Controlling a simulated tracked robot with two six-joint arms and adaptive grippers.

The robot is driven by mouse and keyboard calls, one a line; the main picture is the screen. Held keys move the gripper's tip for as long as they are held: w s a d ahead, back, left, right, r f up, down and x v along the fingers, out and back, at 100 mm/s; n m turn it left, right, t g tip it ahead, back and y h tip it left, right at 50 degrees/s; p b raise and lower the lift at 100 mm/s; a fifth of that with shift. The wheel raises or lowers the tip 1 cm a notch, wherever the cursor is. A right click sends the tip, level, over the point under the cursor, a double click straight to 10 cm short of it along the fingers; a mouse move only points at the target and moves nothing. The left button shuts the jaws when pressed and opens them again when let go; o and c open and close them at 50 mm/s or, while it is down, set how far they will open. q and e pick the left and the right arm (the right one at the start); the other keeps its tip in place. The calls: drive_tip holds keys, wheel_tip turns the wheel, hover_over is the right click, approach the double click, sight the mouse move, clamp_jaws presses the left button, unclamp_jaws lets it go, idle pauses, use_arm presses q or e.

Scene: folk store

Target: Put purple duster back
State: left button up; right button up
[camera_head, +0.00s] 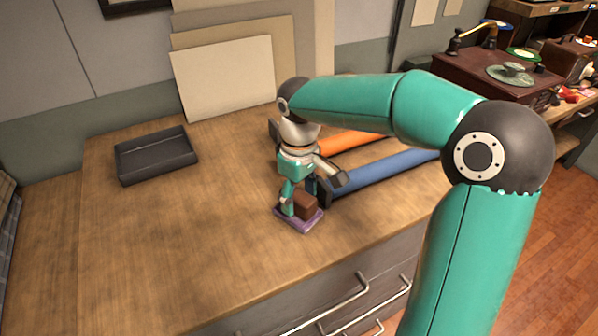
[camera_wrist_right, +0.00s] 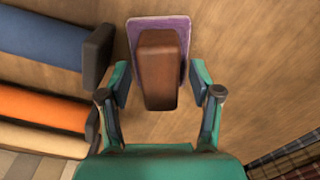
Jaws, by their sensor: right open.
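The purple duster (camera_head: 309,223) lies on the wooden counter near its front edge. It has a flat purple pad and a brown block handle on top. In the right wrist view the duster (camera_wrist_right: 158,60) is straight ahead, its handle partly between the fingertips. My right gripper (camera_head: 305,196) points down over the duster and is open. In the right wrist view its fingers (camera_wrist_right: 160,86) are on both sides of the handle, with gaps showing on both sides. My left gripper is out of view.
An empty dark tray (camera_head: 157,160) sits at the back left of the counter (camera_head: 180,230). Blue (camera_head: 390,170) and orange (camera_head: 345,142) rolls lie close to the right gripper. Pale boards (camera_head: 225,80) lean on the wall. The left and middle counter is clear.

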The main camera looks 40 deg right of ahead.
sight(299, 195)
wheel_tip(299, 195, up, 11)
drive_tip(key=p, duration=0.1)
drive_tip(key=shift+r, duration=0.15)
idle(0.5)
